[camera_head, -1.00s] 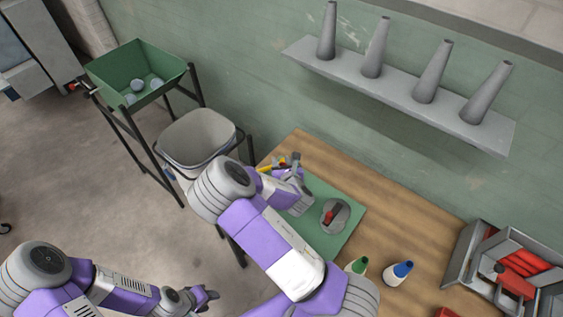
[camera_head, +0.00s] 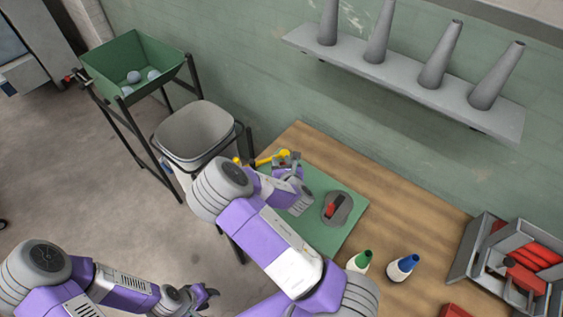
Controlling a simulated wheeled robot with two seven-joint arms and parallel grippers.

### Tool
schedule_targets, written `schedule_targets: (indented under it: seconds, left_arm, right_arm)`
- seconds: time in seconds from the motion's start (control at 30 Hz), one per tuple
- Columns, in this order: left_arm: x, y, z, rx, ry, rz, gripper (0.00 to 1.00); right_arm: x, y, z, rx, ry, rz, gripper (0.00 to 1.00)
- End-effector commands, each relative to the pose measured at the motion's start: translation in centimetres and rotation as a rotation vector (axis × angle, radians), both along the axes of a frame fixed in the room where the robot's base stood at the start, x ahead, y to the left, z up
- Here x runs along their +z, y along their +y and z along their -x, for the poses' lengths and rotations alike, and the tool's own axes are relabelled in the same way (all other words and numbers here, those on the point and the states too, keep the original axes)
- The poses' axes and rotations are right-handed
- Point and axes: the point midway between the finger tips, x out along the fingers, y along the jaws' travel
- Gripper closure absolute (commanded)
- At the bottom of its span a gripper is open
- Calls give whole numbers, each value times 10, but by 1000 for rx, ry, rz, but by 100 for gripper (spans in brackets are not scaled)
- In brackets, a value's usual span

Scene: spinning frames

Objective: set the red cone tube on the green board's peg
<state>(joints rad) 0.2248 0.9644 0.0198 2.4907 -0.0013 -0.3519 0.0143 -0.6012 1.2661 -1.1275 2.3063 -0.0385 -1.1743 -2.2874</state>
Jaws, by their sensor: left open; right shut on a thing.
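The green board (camera_head: 341,238) lies on the wooden table, partly behind my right arm. A grey disc (camera_head: 346,212) sits on it with a red and dark piece (camera_head: 332,209) on top; I cannot tell whether this includes the peg. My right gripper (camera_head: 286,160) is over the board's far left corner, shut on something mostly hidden. A yellow piece (camera_head: 271,157) shows right beside its fingers; I cannot tell whether it is held. I cannot clearly make out a red cone tube in the grip. My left gripper (camera_head: 207,296) is open and empty, low over the floor, away from the table.
A green bottle (camera_head: 359,262) and a blue-capped bottle (camera_head: 402,268) stand at the board's near right. A grey crate (camera_head: 481,246) with red pieces (camera_head: 540,257) is far right. Grey cones (camera_head: 438,55) stand on the wall shelf (camera_head: 400,82). A grey bin (camera_head: 195,132) and green hopper (camera_head: 125,60) are left.

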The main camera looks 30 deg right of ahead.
Motion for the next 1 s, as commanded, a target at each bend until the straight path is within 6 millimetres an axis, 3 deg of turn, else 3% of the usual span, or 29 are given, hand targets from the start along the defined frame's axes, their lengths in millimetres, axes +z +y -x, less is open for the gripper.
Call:
schedule_targets:
  seconds: [1.0]
  left_arm:
    - [-9, 0, 0, 0, 0, 0, 57]
  right_arm:
    - [-8, -6, 4, 0, 0, 1, 100]
